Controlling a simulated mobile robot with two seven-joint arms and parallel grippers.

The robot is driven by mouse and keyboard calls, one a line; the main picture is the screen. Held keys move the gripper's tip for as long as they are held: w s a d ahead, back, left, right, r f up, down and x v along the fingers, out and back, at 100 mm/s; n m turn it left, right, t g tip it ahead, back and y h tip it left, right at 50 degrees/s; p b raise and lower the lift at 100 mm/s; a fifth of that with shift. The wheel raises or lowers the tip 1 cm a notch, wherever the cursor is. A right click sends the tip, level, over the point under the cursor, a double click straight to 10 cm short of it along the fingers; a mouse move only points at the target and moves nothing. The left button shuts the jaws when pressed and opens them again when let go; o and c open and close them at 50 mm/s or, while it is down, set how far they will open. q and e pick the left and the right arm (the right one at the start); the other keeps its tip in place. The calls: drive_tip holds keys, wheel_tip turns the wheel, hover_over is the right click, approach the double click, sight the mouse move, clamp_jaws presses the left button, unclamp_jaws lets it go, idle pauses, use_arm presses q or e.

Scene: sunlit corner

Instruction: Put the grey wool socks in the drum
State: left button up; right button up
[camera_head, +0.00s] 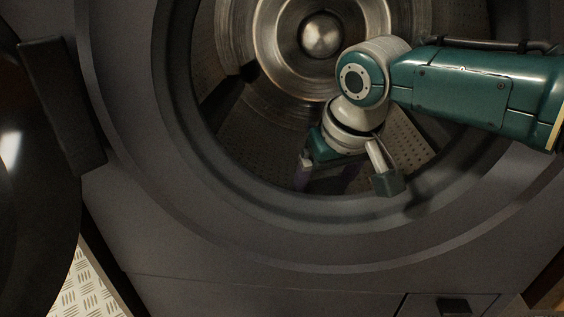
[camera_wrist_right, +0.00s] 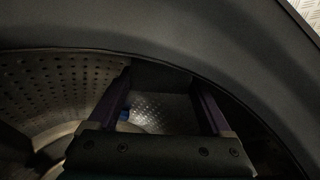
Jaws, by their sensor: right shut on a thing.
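The drum (camera_head: 250,135) of a dark grey front-loading machine lies open ahead, with perforated metal walls and a shiny round hub. Its perforated wall (camera_wrist_right: 65,90) also shows in the right wrist view. My right gripper (camera_head: 328,183) is inside the opening, low and near the front rim, pointing down. The head view does not show the socks clearly. My left gripper is not in view.
The thick round rim (camera_head: 290,235) of the opening curves below and around my right arm. The round door (camera_head: 30,215) stands open at the left, beside a dark block (camera_head: 62,105). A small blue thing (camera_wrist_right: 125,115) shows near the left finger. Patterned floor (camera_head: 85,285) shows at lower left.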

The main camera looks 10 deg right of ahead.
sight(324, 183)
drive_tip(key=shift+f, duration=0.55)
drive_tip(key=o, duration=1.1)
drive_tip(key=shift+f, duration=0.1)
drive_tip(key=shift+r, duration=0.55)
drive_tip(key=p+v, duration=0.6)
drive_tip(key=p, duration=0.1)
drive_tip(key=shift+r+p, duration=0.1)
drive_tip(key=shift+p, duration=0.25)
use_arm(q)
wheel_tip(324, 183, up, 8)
drive_tip(key=p, duration=0.1)
use_arm(e)
drive_tip(key=shift+s+d+r, duration=0.1)
drive_tip(key=shift+s+r, duration=0.25)
drive_tip(key=shift+r, duration=0.15)
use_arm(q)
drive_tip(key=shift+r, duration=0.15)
